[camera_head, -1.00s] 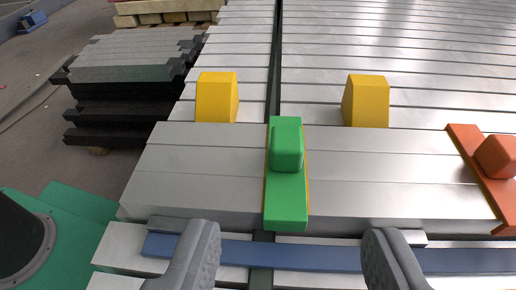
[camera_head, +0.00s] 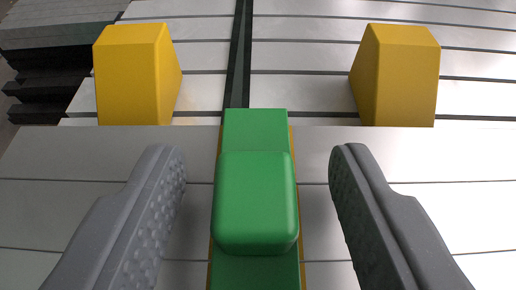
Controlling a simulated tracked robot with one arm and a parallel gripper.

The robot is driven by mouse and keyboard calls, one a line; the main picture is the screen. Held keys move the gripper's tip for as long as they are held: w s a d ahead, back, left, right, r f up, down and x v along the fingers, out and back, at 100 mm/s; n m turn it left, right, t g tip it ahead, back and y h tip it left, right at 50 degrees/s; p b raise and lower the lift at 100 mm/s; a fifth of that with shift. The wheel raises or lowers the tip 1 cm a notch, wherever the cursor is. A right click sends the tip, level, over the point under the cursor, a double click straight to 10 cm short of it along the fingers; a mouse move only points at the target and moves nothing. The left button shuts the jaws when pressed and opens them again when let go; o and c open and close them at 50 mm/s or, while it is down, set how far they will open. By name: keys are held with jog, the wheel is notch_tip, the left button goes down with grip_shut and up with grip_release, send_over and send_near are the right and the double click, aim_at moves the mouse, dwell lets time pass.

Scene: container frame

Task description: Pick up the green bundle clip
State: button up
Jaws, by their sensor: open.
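The green bundle clip (camera_head: 255,203) is a flat green bar with a raised rounded block on it. It lies lengthwise on the silver slats in the lower middle of the view, with a thin orange-yellow edge showing along its sides. My gripper (camera_head: 258,160) is open, with one grey textured finger on each side of the clip's block. There is a visible gap between each finger and the block, and neither appears to touch it. The near end of the clip runs out of the bottom of the frame.
A yellow block (camera_head: 133,75) stands beyond the left finger, and another yellow block (camera_head: 397,75) stands beyond the right finger. Silver slats (camera_head: 310,60) spread behind, split by a dark gap. Dark stacked material (camera_head: 35,70) lies at the far left.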

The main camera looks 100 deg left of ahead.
jog(key=shift+a, duration=0.15)
grip_shut()
